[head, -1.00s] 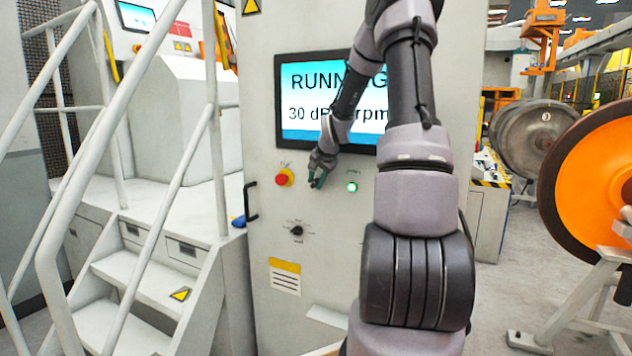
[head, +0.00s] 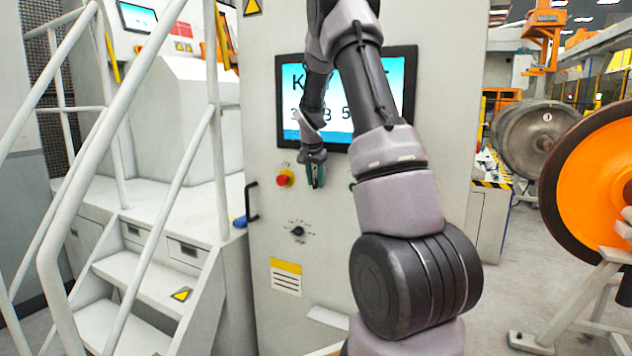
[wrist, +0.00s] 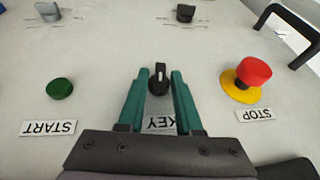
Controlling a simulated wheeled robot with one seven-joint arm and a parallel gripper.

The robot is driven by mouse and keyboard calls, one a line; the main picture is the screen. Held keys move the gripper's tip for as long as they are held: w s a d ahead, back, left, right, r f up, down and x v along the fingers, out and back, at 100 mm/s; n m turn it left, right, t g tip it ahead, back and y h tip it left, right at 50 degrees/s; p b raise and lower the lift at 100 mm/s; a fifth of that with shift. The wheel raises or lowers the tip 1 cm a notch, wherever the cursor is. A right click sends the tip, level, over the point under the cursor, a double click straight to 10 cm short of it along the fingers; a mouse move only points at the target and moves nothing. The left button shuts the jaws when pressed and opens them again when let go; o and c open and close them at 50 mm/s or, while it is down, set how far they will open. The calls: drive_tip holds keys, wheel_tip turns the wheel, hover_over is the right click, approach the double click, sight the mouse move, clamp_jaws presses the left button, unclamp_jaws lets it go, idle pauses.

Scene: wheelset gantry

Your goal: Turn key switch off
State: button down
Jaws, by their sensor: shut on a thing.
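The black key switch (wrist: 158,78) is on the grey panel, above the KEY label (wrist: 163,124) in the wrist view. Its handle stands upright in that picture. My gripper (wrist: 160,76) has its two green fingers on either side of the key switch, shut on it. In the head view my gripper (head: 315,182) is at the panel, right of the red stop button, and hides the key switch. The screen (head: 291,75) is partly covered by my arm; its top line starts with K.
The red STOP button (wrist: 253,75) and green START button (wrist: 60,88) flank the key switch in the wrist view. A black rotary selector (head: 297,231) is below on the cabinet. A black handle (head: 251,202) and stair rails stand at the left.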

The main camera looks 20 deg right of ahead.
drive_tip(key=g, duration=0.1)
drive_tip(key=h, duration=0.1)
drive_tip(key=g+h, duration=0.1)
drive_tip(key=shift+w+a+n+g, duration=0.3)
drive_tip(key=shift+w+n, duration=0.05)
drive_tip(key=shift+n, duration=0.05)
drive_tip(key=shift+w+a+f+n+g+h, duration=0.1)
drive_tip(key=shift+n+g+h, duration=0.1)
drive_tip(key=shift+g+h, duration=0.45)
drive_tip(key=shift+w+n+g+h, duration=0.1)
drive_tip(key=shift+n+g+h, duration=0.1)
drive_tip(key=shift+g+h, duration=0.45)
drive_tip(key=shift+g, duration=0.3)
drive_tip(key=c, duration=0.8)
unclamp_jaws()
drive_tip(key=shift+c, duration=0.2)
drive_tip(key=v, duration=1)
drive_tip(key=shift+a+r, duration=0.25)
